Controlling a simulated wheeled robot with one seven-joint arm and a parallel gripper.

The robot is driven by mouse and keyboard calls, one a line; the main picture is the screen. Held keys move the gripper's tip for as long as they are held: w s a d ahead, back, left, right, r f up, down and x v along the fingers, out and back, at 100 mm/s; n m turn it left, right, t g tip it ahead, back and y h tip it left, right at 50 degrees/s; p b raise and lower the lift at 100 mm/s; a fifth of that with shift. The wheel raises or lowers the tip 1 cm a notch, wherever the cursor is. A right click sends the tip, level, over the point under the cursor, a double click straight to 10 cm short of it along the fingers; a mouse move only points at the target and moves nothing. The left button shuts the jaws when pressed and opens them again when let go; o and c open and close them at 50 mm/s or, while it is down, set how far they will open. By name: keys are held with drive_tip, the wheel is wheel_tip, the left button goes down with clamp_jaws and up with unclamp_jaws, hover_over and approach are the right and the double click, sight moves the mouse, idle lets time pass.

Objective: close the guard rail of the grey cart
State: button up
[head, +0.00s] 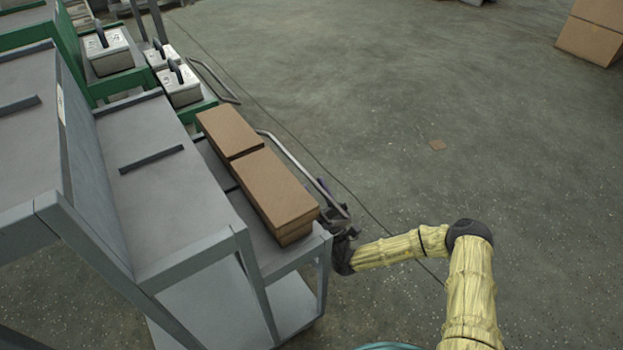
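The grey cart (290,262) stands left of centre, with brown cardboard boxes (262,186) on its upper shelf. Its guard rail (290,155) is a bent metal tube along the cart's right side, standing out from the shelf edge. My gripper (338,212) is a small dark shape at the rail's near end, by the cart's near right corner. It overlaps the rail in the picture. I cannot tell whether it touches or grips the rail, and its fingers are too small and dark to make out.
A green cart (122,82) with grey-white handled boxes (108,50) stands behind, with a similar rail (216,82). A grey shelf unit (150,190) is at the left. A thin dark line crosses the floor. The floor at right is mostly clear, with cardboard boxes (592,35) far right.

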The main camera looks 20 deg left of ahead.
sight(311, 178)
drive_tip(key=shift+x, duration=1.75)
drive_tip(key=shift+c, duration=0.4)
clamp_jaws()
drive_tip(key=shift+d, duration=0.1)
